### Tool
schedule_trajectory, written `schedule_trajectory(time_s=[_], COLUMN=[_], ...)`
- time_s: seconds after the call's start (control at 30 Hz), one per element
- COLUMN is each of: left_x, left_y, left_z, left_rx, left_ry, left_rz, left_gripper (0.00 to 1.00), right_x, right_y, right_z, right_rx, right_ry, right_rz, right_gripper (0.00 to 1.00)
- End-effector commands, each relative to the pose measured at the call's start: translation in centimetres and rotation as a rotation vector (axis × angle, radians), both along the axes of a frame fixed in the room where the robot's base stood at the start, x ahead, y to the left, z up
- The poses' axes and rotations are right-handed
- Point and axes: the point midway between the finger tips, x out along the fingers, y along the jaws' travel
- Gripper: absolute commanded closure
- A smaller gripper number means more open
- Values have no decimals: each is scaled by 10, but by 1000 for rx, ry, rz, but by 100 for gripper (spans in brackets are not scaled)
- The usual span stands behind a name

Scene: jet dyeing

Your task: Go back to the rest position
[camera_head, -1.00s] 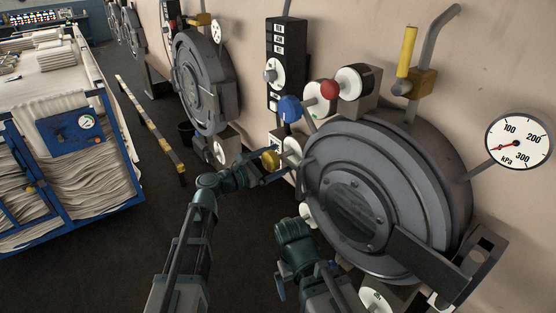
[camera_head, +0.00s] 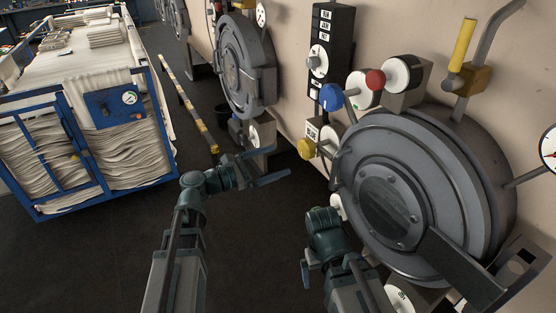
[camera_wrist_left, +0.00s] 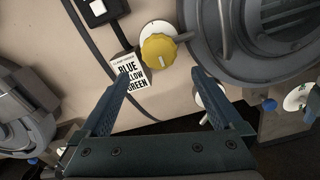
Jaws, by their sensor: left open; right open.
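My left gripper (camera_head: 268,165) is open and empty, in front of the machine wall in the head view. In the left wrist view its two fingers (camera_wrist_left: 165,95) are spread with nothing between them. The yellow knob (camera_head: 306,148) is to the right of it and apart from it; in the left wrist view the yellow knob (camera_wrist_left: 159,50) lies beyond the fingertips. My right gripper (camera_head: 306,272) is low in front of the large round door (camera_head: 390,205), open, its fingers partly hidden by its own wrist.
A second round door (camera_head: 247,70) is further back. A blue cart (camera_head: 130,120) with folded cloth stands left, near a yellow-black floor bar (camera_head: 190,105). Dark floor between is clear.

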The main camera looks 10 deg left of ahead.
Motion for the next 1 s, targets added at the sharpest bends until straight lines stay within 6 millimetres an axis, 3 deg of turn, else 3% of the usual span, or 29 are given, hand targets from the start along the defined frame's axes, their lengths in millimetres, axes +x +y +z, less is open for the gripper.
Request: schedule_trajectory(time_s=[0.37,1.0], left_x=[6,71], left_y=[-7,-94], left_z=[0,1], left_rx=[0,-2], left_ry=[0,0], left_rz=[-2,-1], left_gripper=[0,0], right_x=[0,0], right_y=[0,0], right_z=[0,0], right_rx=[0,0], right_ry=[0,0], right_rz=[0,0], right_gripper=[0,0])
